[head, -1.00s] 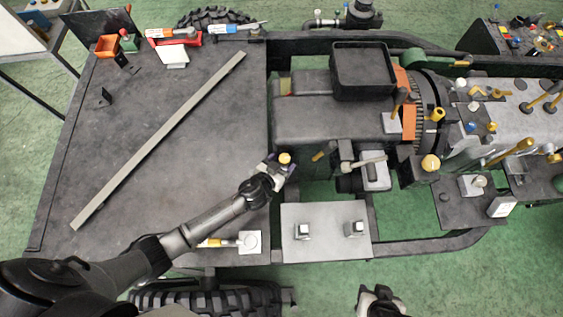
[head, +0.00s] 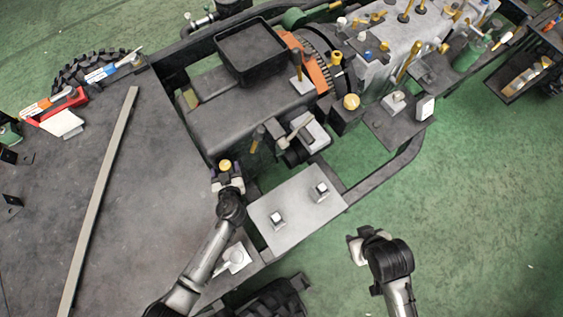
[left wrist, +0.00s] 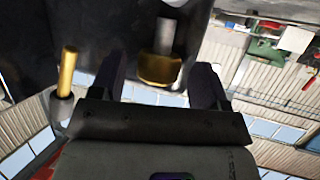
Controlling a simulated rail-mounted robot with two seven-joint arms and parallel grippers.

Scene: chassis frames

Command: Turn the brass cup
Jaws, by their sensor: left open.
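The brass cup (head: 225,165) sits at the near left corner of the grey engine block, by the dark deck's edge. My left gripper (head: 226,175) is at it, reaching from below in the head view. In the left wrist view the brass cup (left wrist: 160,70) hangs on a grey stem between my two dark, spread fingers (left wrist: 158,82), with a gap on each side. My left gripper is open. My right gripper (head: 358,246) is over the green floor at the lower right, away from the cup; its jaws are too small to judge.
A brass pin (head: 258,138) stands close to the cup; a brass rod (left wrist: 68,75) shows left of my fingers in the wrist view. A grey plate (head: 297,208) with two square posts lies right of my left arm. A long bar (head: 100,200) rests on the deck.

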